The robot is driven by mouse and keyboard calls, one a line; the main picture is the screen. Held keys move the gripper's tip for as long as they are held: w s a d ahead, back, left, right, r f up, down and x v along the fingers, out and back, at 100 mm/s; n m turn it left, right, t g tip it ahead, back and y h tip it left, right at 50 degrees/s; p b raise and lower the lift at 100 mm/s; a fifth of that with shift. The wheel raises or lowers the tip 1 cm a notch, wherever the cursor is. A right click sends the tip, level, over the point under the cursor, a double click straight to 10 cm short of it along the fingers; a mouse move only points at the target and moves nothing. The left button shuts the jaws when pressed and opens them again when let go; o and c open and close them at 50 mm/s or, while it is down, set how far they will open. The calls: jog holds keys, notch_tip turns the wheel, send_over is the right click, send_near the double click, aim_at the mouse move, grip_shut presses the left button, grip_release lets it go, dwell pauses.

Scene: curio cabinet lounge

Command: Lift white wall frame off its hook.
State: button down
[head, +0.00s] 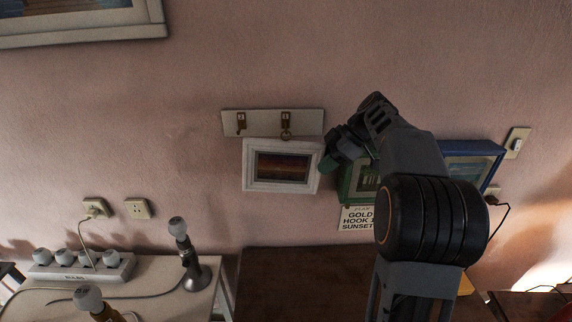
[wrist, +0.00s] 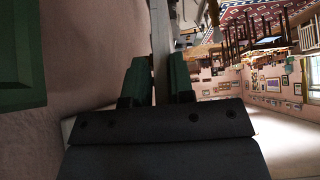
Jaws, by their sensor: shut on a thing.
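The white wall frame (head: 248,165), with a dark sunset picture, hangs against the pink wall in the head view, slightly tilted. Its hanging ring shows at the right brass hook (head: 286,118) of the pale hook rail (head: 262,124); I cannot tell whether the ring still bears on the hook. My gripper (head: 326,160) is at the frame's right edge and shut on it. In the wrist view my green fingers (wrist: 158,82) stand either side of a dark, narrow edge, where the frame is hard to make out.
A green frame (head: 345,186) is close to the right of my gripper, partly hidden by my arm, with a blue frame (head: 478,148) beyond. The left hook (head: 240,124) is empty. A dark cabinet top (head: 300,285) lies underneath.

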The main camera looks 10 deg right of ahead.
jog(key=s+a+b, duration=0.1)
jog(key=s+b, duration=0.3)
jog(key=s, duration=0.2)
dwell(0.6)
jog(key=shift+a, duration=0.1)
